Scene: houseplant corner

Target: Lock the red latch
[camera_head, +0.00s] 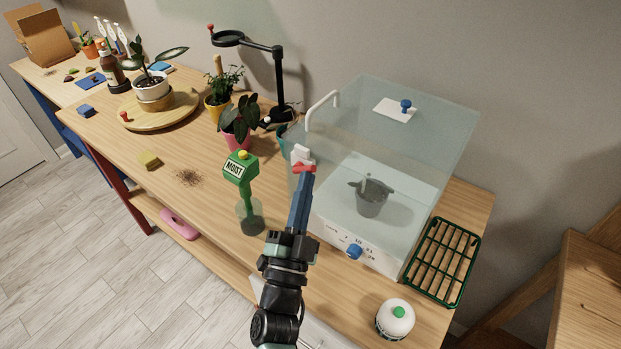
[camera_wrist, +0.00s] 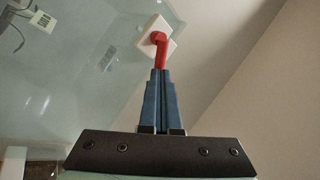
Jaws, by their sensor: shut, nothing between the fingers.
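The red latch (camera_head: 304,169) is a small red lever at the left front side of a clear glass-like case (camera_head: 389,225). In the wrist view the red latch (camera_wrist: 160,48) turns on a white square plate (camera_wrist: 153,35), and its arm points down toward my fingertips. My gripper (camera_head: 306,175) is shut and empty, its blue fingers raised beside the case. In the wrist view the tips of my gripper (camera_wrist: 160,71) meet or nearly meet the free end of the red lever; I cannot tell if they touch.
A grey pot (camera_head: 372,200) stands inside the case, with a blue knob (camera_head: 354,251) on its front. A green moisture meter (camera_head: 241,168) stands to the left.

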